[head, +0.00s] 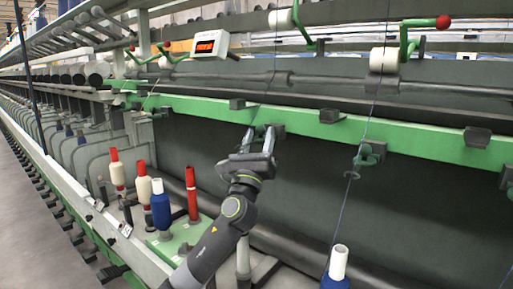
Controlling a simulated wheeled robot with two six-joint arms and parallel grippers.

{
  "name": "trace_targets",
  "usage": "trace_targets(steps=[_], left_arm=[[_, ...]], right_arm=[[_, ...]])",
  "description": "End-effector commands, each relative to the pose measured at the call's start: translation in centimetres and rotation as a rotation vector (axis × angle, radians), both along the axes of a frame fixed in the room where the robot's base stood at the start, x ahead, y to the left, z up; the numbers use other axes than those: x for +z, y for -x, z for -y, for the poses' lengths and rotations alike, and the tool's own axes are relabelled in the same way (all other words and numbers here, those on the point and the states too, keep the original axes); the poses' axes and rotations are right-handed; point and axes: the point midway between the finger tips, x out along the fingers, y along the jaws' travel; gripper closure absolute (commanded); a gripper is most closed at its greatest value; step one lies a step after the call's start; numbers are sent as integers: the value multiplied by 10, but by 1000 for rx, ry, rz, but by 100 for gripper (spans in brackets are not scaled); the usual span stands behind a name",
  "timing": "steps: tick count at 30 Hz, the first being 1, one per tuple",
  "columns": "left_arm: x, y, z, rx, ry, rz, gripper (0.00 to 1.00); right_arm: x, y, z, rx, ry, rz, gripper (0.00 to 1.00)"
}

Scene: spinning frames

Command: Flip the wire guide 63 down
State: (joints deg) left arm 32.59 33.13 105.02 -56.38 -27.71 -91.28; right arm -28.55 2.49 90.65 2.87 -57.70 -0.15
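My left gripper (258,136) reaches up from the lower middle to the long green rail (395,134). Its two fingers stand apart, with a visible gap between them. The fingertips are at a small dark wire guide bracket (279,130) on the rail; I cannot tell whether they touch it, and the fingers partly hide the guide. Another wire guide (369,155) hangs below the rail to the right, with a thread by it. No guide number is readable. My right gripper is not in view.
Below stand a blue bobbin (160,207), a red tube (191,194) and red-topped white bobbins (144,184). A blue bobbin with a white top (337,265) is at the lower right. A red-lit display (209,45) and green levers with red knobs are above. Dark panel lies behind.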

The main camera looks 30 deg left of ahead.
Motion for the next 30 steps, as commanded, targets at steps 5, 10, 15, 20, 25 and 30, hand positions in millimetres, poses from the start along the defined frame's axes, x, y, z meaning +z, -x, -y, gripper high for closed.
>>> trace_targets(steps=[5, 10, 15, 20, 25, 30], left_arm=[[-12, 12, 4, 0, -1, -1, 55], [-38, 38, 12, -2, 0, -3, 55], [-66, 69, 21, -1, 1, -3, 55], [-91, 95, 29, -3, 2, -2, 55], [-107, 114, 35, -2, 2, -1, 55], [-114, 124, 38, -2, 2, -1, 55]], right_arm=[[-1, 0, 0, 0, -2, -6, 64], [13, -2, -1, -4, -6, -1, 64], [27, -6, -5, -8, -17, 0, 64], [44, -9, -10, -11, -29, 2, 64], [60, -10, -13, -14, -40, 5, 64], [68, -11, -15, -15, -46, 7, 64]])
